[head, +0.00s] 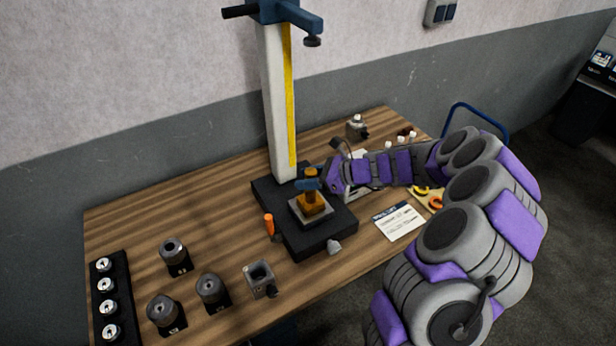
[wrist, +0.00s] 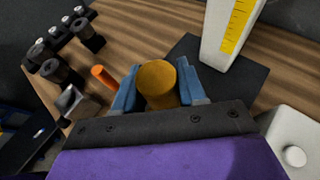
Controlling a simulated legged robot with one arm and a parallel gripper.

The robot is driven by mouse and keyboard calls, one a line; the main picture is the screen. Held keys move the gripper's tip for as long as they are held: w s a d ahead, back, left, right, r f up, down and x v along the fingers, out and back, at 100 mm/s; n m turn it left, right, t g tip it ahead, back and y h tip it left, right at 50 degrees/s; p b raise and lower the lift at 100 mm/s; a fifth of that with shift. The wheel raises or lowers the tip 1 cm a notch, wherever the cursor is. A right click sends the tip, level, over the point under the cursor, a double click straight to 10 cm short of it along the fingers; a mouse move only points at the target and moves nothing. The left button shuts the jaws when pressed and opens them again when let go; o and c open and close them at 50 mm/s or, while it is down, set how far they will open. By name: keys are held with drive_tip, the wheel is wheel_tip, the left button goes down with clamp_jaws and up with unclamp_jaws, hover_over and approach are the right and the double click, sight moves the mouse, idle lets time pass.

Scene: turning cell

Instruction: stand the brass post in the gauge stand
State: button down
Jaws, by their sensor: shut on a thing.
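The brass post (head: 313,203) is upright over a grey square block (head: 297,216) on the black base of the gauge stand (head: 283,225). Its lower end is at the block; whether it is fully seated there I cannot tell. My gripper (head: 310,184) is shut on the upper part of the post, coming in from the right. In the wrist view the round brass top (wrist: 157,80) sits between my two blue fingers. The gauge stand's pale column with a yellow scale (head: 279,110) rises behind the post and also shows in the wrist view (wrist: 228,35).
Grey cylindrical parts (head: 211,289) and a square holder (head: 261,279) are at the table's front left. A card (head: 399,222) lies right.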

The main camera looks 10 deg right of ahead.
drive_tip(key=shift+f, duration=0.8)
idle(0.5)
drive_tip(key=c, duration=0.8)
unclamp_jaws()
drive_tip(key=shift+o, duration=1.2)
drive_tip(key=p+v, duration=0.2)
drive_tip(key=v, duration=1.5)
drive_tip(key=shift+s+d, duration=0.15)
drive_tip(key=shift+s, duration=0.05)
